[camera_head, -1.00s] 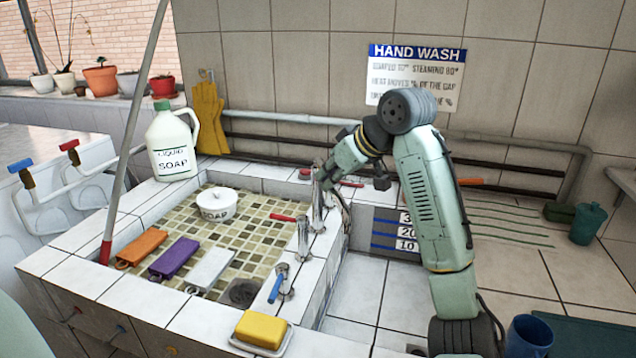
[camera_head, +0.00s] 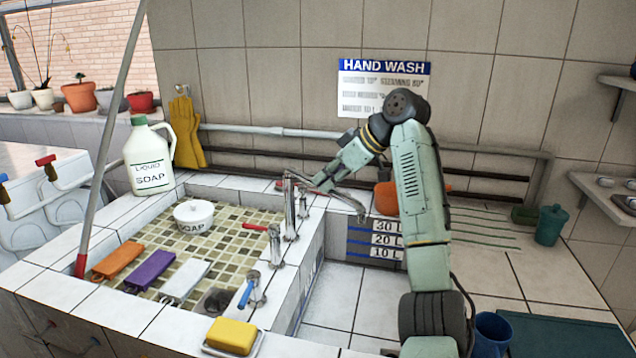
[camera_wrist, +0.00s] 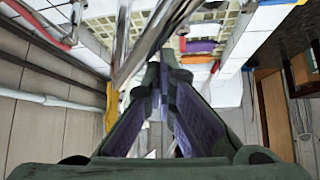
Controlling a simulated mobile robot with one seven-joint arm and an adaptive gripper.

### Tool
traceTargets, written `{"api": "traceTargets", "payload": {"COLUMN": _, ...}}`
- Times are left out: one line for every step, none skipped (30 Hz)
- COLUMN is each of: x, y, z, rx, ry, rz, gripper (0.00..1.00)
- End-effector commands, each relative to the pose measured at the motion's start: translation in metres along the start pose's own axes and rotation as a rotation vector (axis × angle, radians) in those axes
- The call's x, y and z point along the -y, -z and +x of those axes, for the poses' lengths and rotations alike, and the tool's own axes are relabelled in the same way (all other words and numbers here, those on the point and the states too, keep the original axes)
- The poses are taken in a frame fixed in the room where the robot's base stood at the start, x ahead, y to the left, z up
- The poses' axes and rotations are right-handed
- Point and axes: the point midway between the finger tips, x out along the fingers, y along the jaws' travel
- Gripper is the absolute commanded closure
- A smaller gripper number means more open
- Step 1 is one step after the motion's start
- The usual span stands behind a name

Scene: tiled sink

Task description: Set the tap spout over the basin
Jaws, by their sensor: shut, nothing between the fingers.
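The chrome tap (camera_head: 290,208) stands on the tiled ledge between two basins. Its spout (camera_head: 330,191) reaches to the right, and the downturned tip is over the right basin with the litre marks (camera_head: 352,242), away from the mosaic-lined left basin (camera_head: 228,222). My gripper (camera_head: 312,184) is shut and empty, close behind the spout near the tap's top. I cannot tell if it touches. In the wrist view my shut fingers (camera_wrist: 166,62) point past a chrome tube (camera_wrist: 122,45) close on their left.
A red-handled valve (camera_head: 270,232) and a blue-handled valve (camera_head: 252,288) stand on the ledge in front of the tap. A white soap pot (camera_head: 193,217) sits in the left basin. A soap jug (camera_head: 149,165) is at the back left. Pipes (camera_head: 270,131) run along the wall.

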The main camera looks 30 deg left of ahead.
Motion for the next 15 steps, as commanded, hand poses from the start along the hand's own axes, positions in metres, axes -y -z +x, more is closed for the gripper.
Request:
{"api": "traceTargets", "payload": {"x": -0.002, "y": -0.0007, "z": -0.0004, "rx": 0.0, "ry": 0.009, "rz": -0.007, "gripper": 1.0}}
{"api": "traceTargets", "payload": {"x": -0.0028, "y": -0.001, "z": -0.0007, "rx": 0.0, "ry": 0.013, "rz": -0.011, "gripper": 1.0}}
{"api": "traceTargets", "payload": {"x": -0.0039, "y": -0.0015, "z": -0.001, "rx": 0.0, "ry": 0.018, "rz": -0.017, "gripper": 1.0}}
{"api": "traceTargets", "payload": {"x": -0.0045, "y": -0.0018, "z": -0.0012, "rx": -0.001, "ry": 0.021, "rz": -0.021, "gripper": 1.0}}
{"api": "traceTargets", "payload": {"x": -0.005, "y": -0.0019, "z": -0.0015, "rx": -0.001, "ry": 0.024, "rz": -0.023, "gripper": 1.0}}
{"api": "traceTargets", "payload": {"x": -0.0055, "y": -0.0019, "z": -0.0018, "rx": -0.001, "ry": 0.026, "rz": -0.027, "gripper": 1.0}}
{"api": "traceTargets", "payload": {"x": -0.0058, "y": -0.002, "z": -0.002, "rx": -0.001, "ry": 0.027, "rz": -0.029, "gripper": 1.0}}
{"api": "traceTargets", "payload": {"x": -0.0061, "y": -0.0021, "z": -0.0021, "rx": -0.001, "ry": 0.029, "rz": -0.031, "gripper": 1.0}}
{"api": "traceTargets", "payload": {"x": -0.0063, "y": -0.0022, "z": -0.0021, "rx": -0.001, "ry": 0.03, "rz": -0.032, "gripper": 1.0}}
{"api": "traceTargets", "payload": {"x": -0.0064, "y": -0.0023, "z": -0.0022, "rx": -0.001, "ry": 0.03, "rz": -0.033, "gripper": 1.0}}
{"api": "traceTargets", "payload": {"x": -0.0064, "y": -0.0023, "z": -0.0022, "rx": -0.001, "ry": 0.03, "rz": -0.033, "gripper": 1.0}}
{"api": "traceTargets", "payload": {"x": -0.0064, "y": -0.0023, "z": -0.0022, "rx": -0.001, "ry": 0.031, "rz": -0.033, "gripper": 1.0}}
{"api": "traceTargets", "payload": {"x": -0.0064, "y": -0.0023, "z": -0.0022, "rx": -0.001, "ry": 0.031, "rz": -0.033, "gripper": 1.0}}
{"api": "traceTargets", "payload": {"x": -0.0064, "y": -0.0023, "z": -0.0022, "rx": -0.001, "ry": 0.03, "rz": -0.033, "gripper": 1.0}}
{"api": "traceTargets", "payload": {"x": -0.0064, "y": -0.0023, "z": -0.0022, "rx": -0.001, "ry": 0.03, "rz": -0.033, "gripper": 1.0}}
